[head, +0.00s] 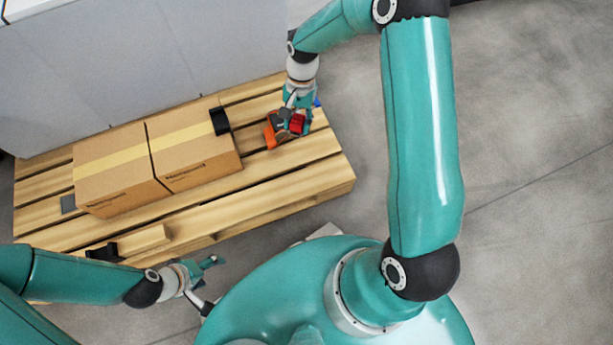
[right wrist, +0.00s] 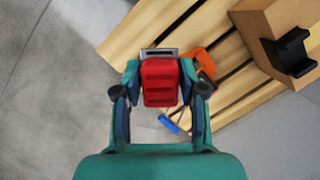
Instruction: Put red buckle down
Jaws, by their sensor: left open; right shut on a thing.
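The red buckle (head: 297,123) is held at the end of my right gripper (head: 294,112), over the right part of the wooden pallet (head: 290,187). In the right wrist view the red buckle (right wrist: 159,84) sits between both fingers of my right gripper (right wrist: 159,72), which is shut on it. A grey metal-looking end shows at its far side. Whether it touches the pallet cannot be told. My left gripper (head: 208,281) is open and empty, off the pallet's front edge.
Two cardboard boxes (head: 115,170) stand side by side on the pallet, with a black bracket (head: 220,121) at their right corner. An orange part (head: 270,134) lies beside the red buckle. A blue part (right wrist: 168,123) shows in the wrist view. The pallet's front right is clear.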

